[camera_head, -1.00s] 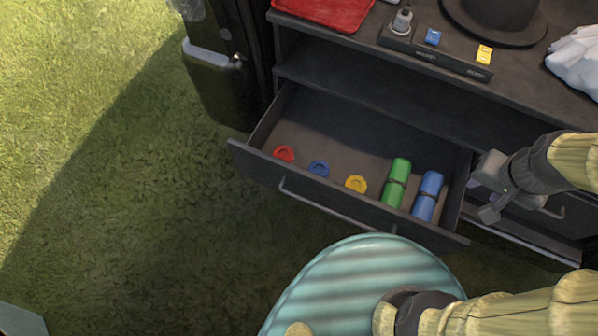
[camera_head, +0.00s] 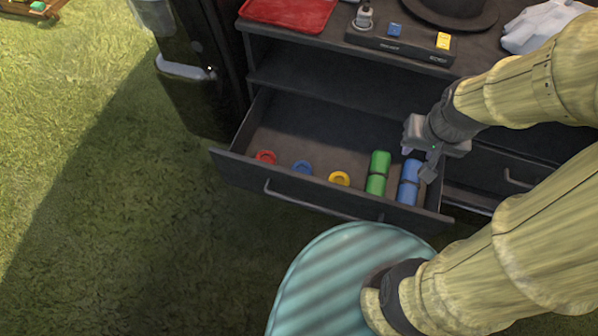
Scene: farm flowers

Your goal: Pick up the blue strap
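An open drawer (camera_head: 232,157) holds a row of small coloured things. A blue ring-shaped piece (camera_head: 302,168) lies between a red ring (camera_head: 265,157) and a yellow ring (camera_head: 339,179). A blue cylinder-like roll (camera_head: 409,183) with a dark band lies at the drawer's right end, beside a similar green roll (camera_head: 376,174). I cannot tell which blue thing is the strap. My gripper (camera_head: 419,162) is over the far end of the blue roll and partly hides it. Its fingers look apart, one on each side of the roll's top; contact cannot be told.
The dark cabinet top above the drawer holds a red tray (camera_head: 288,14), a black power strip (camera_head: 400,46), a black hat (camera_head: 445,12) and a white cloth (camera_head: 541,27). A teal round surface (camera_head: 335,270) is in front. Grass lies open at left.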

